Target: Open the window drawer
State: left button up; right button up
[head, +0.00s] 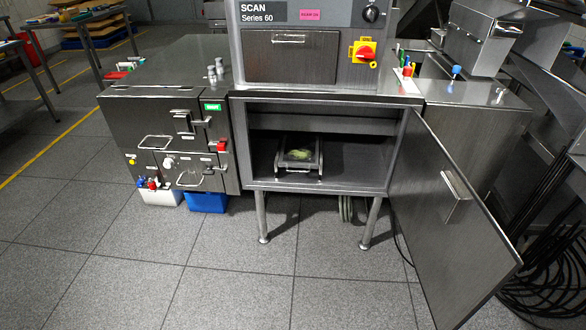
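No drawer in the head view can be picked out for certain as the window drawer. The left cabinet (120,115) has several small front panels with handles, and all look shut. One wire handle (155,143) is at its left, and another handle (190,182) is lower down. The scanner marked SCAN Series 60 has a dark front panel (290,65) with a bar handle (289,39) near its top; it looks closed. Neither of my grippers is in view.
Below the scanner, an open compartment (355,165) holds a small metal stand (300,170) with a greenish item. Its door (440,235) is swung wide open to the right. A white bin (160,197) and blue bin (207,202) sit under the left cabinet. The front floor is clear.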

aim_at(299, 149)
jog(key=i+j+z, duration=0.1)
jog(key=i+j, duration=0.15)
jog(key=j, duration=0.15)
jog(key=i+j, duration=0.25)
jog(key=j, duration=0.15)
jog(key=i+j+z, duration=0.1)
jog(key=i+j, duration=0.6)
jog(key=i, duration=0.15)
